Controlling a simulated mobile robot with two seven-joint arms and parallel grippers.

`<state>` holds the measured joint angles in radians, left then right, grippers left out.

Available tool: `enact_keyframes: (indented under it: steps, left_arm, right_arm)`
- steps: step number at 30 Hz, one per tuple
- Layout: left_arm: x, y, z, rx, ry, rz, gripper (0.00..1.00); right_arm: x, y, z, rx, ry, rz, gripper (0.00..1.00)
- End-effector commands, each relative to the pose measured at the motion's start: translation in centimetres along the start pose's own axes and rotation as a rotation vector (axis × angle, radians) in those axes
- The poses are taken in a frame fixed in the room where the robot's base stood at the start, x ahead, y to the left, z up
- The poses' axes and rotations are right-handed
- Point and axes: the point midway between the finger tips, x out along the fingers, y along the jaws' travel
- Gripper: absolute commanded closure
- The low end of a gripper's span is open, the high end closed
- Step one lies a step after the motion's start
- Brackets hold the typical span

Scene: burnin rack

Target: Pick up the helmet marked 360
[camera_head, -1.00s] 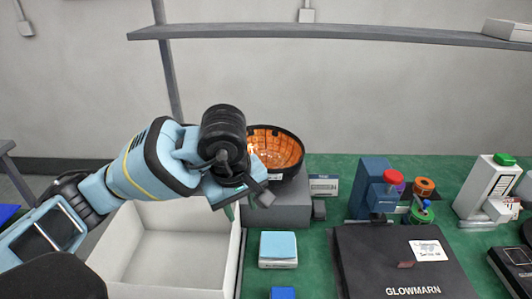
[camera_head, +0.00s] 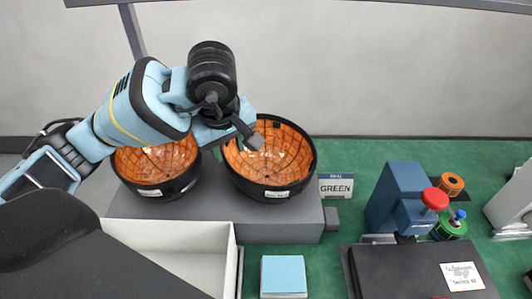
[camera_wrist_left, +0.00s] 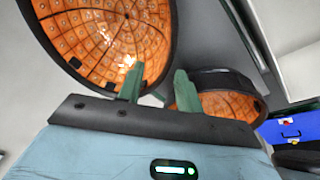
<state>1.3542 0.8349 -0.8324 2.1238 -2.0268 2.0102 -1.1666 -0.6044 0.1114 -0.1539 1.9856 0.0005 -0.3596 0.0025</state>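Two dark, bowl-shaped helmets with orange gridded insides stand open side up on a grey platform (camera_head: 230,224): a left helmet (camera_head: 157,162) and a right helmet (camera_head: 277,157). Each has a small white label on its front rim, too small to read, so I cannot tell which is marked 360. My left gripper (camera_head: 252,140) is over the left part of the right helmet. In the left wrist view, the gripper (camera_wrist_left: 157,90) has its two green fingers apart with nothing clearly between them. One finger overlaps the rim of the larger, nearer helmet. My right gripper is out of view.
A white open bin (camera_head: 228,262) stands in front of the platform. A "GREEN" sign (camera_head: 336,186) stands to the platform's right. A blue device with a red knob (camera_head: 397,198), coloured spools and a black case (camera_head: 420,272) sit on the green table. Some green surface (camera_head: 350,155) is clear behind them.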

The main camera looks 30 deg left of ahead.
Motion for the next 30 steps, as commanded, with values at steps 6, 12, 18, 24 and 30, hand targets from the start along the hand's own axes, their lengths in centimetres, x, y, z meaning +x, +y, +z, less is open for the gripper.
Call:
enact_keyframes:
  steps: [6,12,18,24,30]
  left_arm:
    - [0.4,0.0,0.1,0.000,-0.001,-0.001,0.65]
    - [2.4,-0.1,0.1,-0.001,-0.003,-0.004,0.65]
    - [2.8,-0.1,0.1,0.000,-0.001,0.000,0.65]
    - [4.8,-0.6,0.5,-0.001,-0.002,-0.003,0.65]
    - [7.2,-0.7,0.7,-0.001,-0.001,-0.002,0.65]
  right_arm:
    - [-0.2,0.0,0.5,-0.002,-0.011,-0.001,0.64]
    - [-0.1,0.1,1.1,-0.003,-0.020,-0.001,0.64]
    - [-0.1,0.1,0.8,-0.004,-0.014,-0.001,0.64]
    - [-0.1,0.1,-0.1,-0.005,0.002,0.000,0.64]
    - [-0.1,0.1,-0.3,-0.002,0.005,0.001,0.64]
